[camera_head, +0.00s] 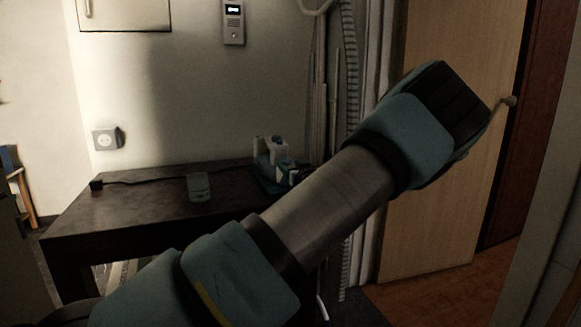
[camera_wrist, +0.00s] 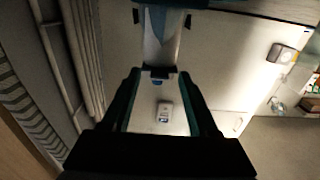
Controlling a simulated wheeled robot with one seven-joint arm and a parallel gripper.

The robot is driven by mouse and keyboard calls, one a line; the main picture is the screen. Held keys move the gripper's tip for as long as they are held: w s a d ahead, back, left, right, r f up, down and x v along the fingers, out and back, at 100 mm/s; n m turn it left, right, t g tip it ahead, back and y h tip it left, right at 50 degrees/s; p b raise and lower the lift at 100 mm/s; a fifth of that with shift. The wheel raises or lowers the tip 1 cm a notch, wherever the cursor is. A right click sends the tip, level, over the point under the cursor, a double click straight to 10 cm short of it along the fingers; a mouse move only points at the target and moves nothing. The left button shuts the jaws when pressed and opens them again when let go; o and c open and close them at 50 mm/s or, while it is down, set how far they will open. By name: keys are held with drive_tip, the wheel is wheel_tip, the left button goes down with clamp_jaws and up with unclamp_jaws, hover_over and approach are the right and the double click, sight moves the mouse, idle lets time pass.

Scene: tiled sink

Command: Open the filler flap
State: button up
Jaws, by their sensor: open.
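A small white and teal appliance with a blue top, which looks like an iron (camera_head: 272,161), stands at the back right of the dark table (camera_head: 110,215) in the head view. It is small in the picture, and I cannot make out a filler flap on it. My forearm passes in front of the table, to the right of the appliance. Through the gap I see the wall and an intercom.
A grey flat object (camera_head: 198,187) and a black cord (camera_head: 135,181) lie on the table. The intercom (camera_head: 233,23) and a socket (camera_head: 104,139) are on the wall. Pipes (camera_head: 320,95) run down beside a wooden door (camera_head: 440,190) on the right.

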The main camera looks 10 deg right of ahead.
clamp_jaws()
idle(0.5)
